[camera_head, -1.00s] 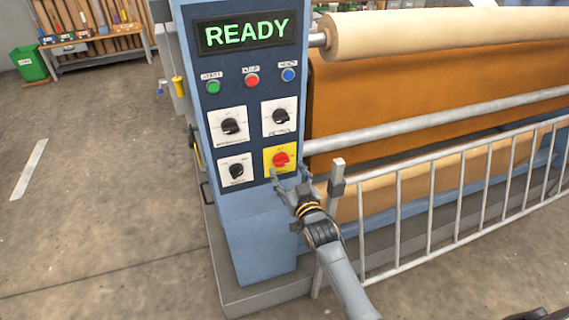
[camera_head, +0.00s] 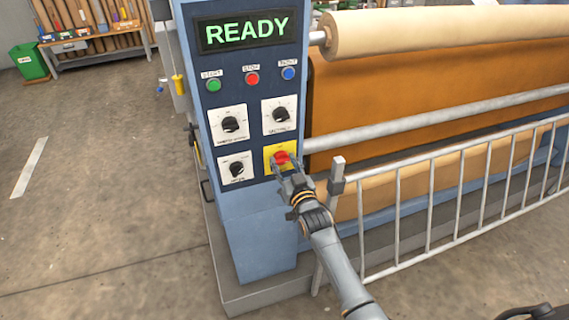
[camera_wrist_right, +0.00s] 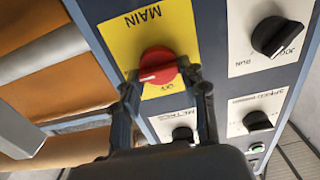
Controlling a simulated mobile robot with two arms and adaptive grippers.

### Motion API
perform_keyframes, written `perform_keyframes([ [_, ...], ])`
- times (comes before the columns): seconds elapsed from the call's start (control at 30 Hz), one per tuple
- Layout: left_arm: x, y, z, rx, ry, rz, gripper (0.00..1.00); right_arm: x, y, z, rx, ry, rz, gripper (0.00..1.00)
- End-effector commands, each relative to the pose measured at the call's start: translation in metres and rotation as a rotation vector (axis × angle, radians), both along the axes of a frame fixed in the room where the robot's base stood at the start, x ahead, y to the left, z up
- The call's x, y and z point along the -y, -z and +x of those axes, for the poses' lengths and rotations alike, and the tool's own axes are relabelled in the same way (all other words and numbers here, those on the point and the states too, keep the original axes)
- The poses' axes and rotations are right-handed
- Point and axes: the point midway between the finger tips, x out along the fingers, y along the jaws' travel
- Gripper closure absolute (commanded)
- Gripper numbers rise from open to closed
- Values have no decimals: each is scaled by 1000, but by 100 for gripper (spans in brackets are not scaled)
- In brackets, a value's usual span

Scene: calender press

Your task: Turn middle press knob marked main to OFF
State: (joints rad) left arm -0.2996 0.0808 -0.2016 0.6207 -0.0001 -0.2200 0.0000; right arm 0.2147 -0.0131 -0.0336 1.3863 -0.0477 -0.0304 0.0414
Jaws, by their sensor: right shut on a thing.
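The red knob (camera_head: 282,157) marked MAIN sits on a yellow plate (camera_head: 268,163) at the lower right of the press's control panel. In the right wrist view the red knob (camera_wrist_right: 158,64) shows a white pointer mark at its lower left, and the yellow plate (camera_wrist_right: 125,42) carries the words MAIN and OFF. The mark is not at the OFF word. My right gripper (camera_head: 283,166) reaches in from the lower right and is shut on the red knob, one finger on each side. My left gripper is not in view.
Black knobs on white plates (camera_head: 220,174) sit left of and above the yellow plate. Green, red and blue buttons and a READY display (camera_head: 242,32) are above. A metal railing (camera_head: 428,205) stands right of my right arm.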

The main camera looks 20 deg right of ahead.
Motion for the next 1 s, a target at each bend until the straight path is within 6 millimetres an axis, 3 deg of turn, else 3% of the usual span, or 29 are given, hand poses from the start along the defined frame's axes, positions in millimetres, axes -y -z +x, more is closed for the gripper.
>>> perform_keyframes([
  [0.37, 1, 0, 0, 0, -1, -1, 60, -1, 0, 0, 4, 0, -120, 89],
  [1.0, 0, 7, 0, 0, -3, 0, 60, -3, 2, 0, 25, -1, -700, 89],
])
